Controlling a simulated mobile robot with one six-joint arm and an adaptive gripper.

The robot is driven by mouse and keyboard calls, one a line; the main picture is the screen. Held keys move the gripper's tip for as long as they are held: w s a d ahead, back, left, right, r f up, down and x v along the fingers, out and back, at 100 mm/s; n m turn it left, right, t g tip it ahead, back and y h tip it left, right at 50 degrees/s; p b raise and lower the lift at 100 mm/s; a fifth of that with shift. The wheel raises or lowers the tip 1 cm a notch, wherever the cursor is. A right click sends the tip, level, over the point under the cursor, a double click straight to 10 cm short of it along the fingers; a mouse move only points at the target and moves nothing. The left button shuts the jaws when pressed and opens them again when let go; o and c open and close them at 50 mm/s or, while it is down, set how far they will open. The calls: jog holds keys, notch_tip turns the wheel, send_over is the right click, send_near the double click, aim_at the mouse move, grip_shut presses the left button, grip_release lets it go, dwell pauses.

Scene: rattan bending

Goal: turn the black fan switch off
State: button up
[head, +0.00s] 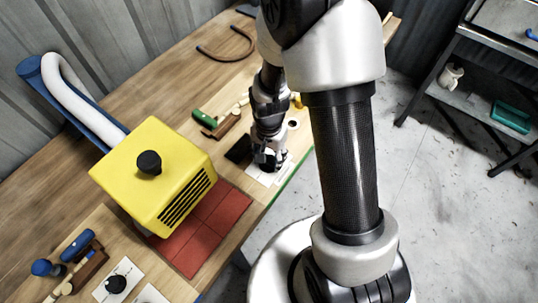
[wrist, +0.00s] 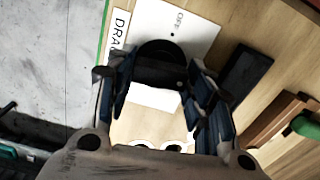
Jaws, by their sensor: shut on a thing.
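The black fan switch (wrist: 158,66) is a dark round knob on a white plate (wrist: 190,30) with small lettering. It shows a small white dot in the wrist view. My gripper (wrist: 155,78) has its fingers on either side of the knob and is shut on it. In the head view my gripper (head: 268,162) is down at the white plate (head: 266,178) near the bench's right edge, and its fingers hide part of the knob. A label beginning "DRA" (wrist: 120,28) lies beside the plate. The knob's exact setting cannot be read.
A yellow box with a black knob (head: 150,160) and side vents stands left on red tiles (head: 205,228). A dark flat block (wrist: 246,75) and a green-handled tool (head: 204,118) lie near the switch. Another black knob (head: 116,284) is at lower left.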

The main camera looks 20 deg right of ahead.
jog(key=n, duration=0.8)
jog(key=shift+n+p, duration=0.3)
jog(key=shift+n, duration=0.1)
jog(key=n, duration=0.3)
jog(key=shift+n, duration=2.3)
jog(key=o, duration=1.1)
jog(key=shift+c, duration=0.2)
jog(key=shift+r, duration=0.1)
